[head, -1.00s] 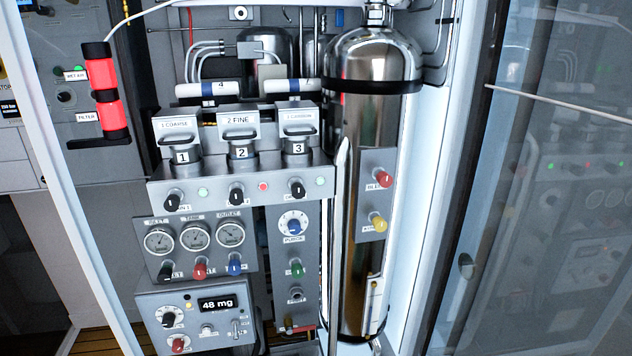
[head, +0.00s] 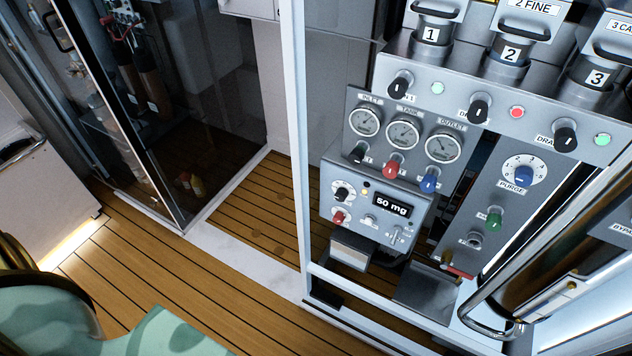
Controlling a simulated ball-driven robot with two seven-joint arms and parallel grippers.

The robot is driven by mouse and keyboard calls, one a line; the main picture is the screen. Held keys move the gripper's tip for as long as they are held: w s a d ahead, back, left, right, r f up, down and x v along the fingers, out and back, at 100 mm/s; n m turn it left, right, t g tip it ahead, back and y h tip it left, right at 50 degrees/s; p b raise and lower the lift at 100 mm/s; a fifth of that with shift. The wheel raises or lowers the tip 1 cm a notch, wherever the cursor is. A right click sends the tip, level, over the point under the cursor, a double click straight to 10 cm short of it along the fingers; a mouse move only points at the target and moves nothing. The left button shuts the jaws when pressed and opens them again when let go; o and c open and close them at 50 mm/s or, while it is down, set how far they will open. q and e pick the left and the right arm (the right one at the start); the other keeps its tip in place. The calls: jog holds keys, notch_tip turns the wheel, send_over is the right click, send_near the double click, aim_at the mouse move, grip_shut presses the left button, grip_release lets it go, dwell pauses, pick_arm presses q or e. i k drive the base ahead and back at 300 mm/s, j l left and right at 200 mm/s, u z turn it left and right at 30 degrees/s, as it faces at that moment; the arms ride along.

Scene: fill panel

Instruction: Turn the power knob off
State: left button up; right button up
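A grey control box (head: 345,222) is low on the equipment panel, right of centre in the head view. Its display (head: 392,205) reads 50 mg. It carries a black knob (head: 343,191), a red knob (head: 339,216) and a small toggle lever (head: 396,235). Their labels are too small to read, so I cannot tell which knob is the power knob. A blue purge knob (head: 523,176) with a dial is on the strip to the right, with a green knob (head: 495,216) below it. Neither of my grippers is in view.
Above the box is a gauge panel (head: 352,130) with black, red and blue knobs. A valve shelf (head: 545,120) runs above that. A white upright post (head: 298,150) stands left of the panel. Bare plank floor (head: 150,255) lies to the left, with a glass-fronted cabinet (head: 165,90) behind.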

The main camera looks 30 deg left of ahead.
aim_at(338, 217)
jog(key=i+u, duration=0.45)
jog(key=i+l+u, duration=0.2)
jog(key=i+u, duration=0.15)
jog(key=u, duration=0.15)
jog(key=k, duration=0.1)
